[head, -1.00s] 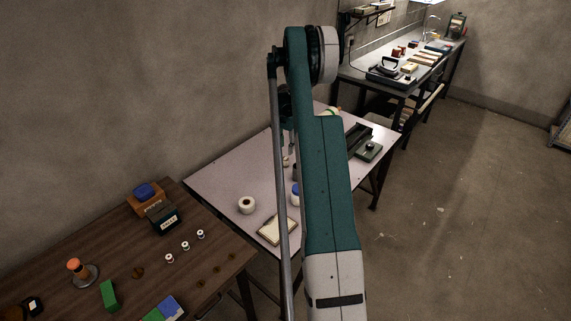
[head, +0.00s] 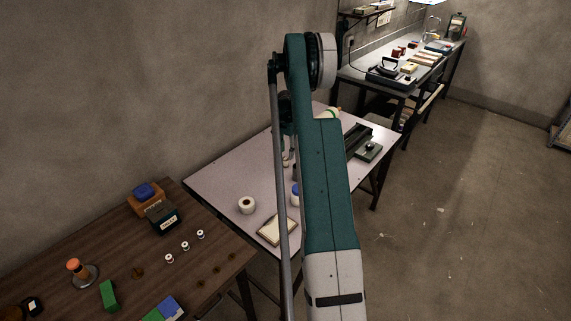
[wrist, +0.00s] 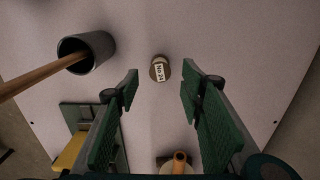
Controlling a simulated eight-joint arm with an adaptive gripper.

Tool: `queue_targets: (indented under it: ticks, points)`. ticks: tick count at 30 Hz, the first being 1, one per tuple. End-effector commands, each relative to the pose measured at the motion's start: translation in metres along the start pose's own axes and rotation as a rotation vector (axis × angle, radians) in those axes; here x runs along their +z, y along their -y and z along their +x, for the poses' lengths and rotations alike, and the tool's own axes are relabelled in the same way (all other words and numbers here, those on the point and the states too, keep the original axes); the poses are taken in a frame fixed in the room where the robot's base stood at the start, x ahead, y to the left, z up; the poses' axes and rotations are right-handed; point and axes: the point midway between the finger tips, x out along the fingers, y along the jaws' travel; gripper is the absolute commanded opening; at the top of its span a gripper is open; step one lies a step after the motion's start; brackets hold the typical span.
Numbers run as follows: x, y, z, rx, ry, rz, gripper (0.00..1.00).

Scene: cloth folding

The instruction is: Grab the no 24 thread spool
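A small spool with a pale label reading "No 24" (wrist: 160,70) is on the light tabletop (wrist: 215,35) in the wrist view. It lies ahead of my gripper (wrist: 161,84), roughly centred between the two green fingertips. My gripper is open, with nothing between its fingers. The spool looks apart from both fingers; its distance from them is hard to judge.
In the wrist view a dark grey cup (wrist: 98,48) with a wooden stick (wrist: 40,78) stands left of the spool. A green-and-yellow object (wrist: 72,150) and an orange peg (wrist: 179,160) are near the fingers. Small white spools (head: 185,246) stand on the brown table (head: 215,285).

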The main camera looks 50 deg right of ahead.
Motion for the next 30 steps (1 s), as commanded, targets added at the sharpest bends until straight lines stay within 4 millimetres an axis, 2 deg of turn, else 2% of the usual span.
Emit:
queue_targets:
  ticks: [8, 21, 30]
  points:
    - [0.0, 0.0, 0.004, 0.0, 0.0, 0.0, 0.39]
    - [0.001, 0.001, 0.047, 0.0, 0.0, 0.0, 0.39]
    - [0.001, 0.0, 0.052, 0.0, 0.0, 0.0, 0.39]
